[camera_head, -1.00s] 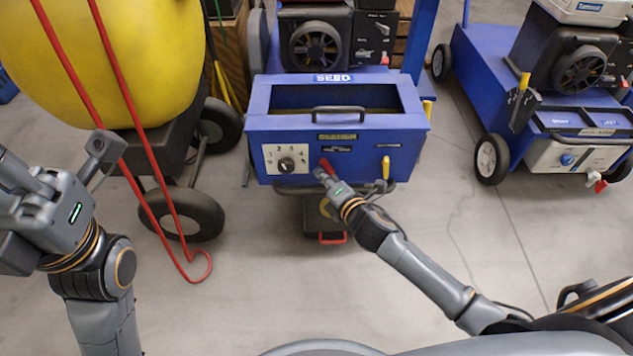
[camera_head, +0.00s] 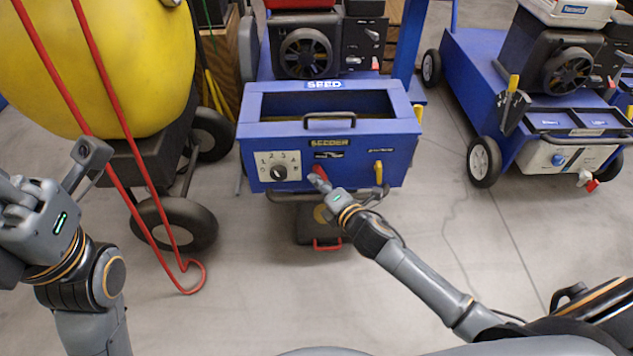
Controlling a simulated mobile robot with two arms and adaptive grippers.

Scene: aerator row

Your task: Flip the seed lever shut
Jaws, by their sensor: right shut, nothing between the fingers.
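The blue seeder box (camera_head: 340,180) stands in the middle of the view, with a "SEED" label on its top rim and "SEEDER" on its front. A short red lever (camera_head: 319,172) sits on its front face, right of the numbered dial. My right gripper (camera_head: 319,183) is shut at the red lever's lower end, close to or touching it; the fingertips partly hide the lever and the contact is too small to tell.
The dial (camera_head: 280,172) is left of the red lever; a yellow lever (camera_head: 378,172) is at the right of the front. A black handle (camera_head: 331,120) crosses the hopper front. A yellow tank (camera_head: 90,70) with a red hose stands left. Another blue machine (camera_head: 480,90) stands right.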

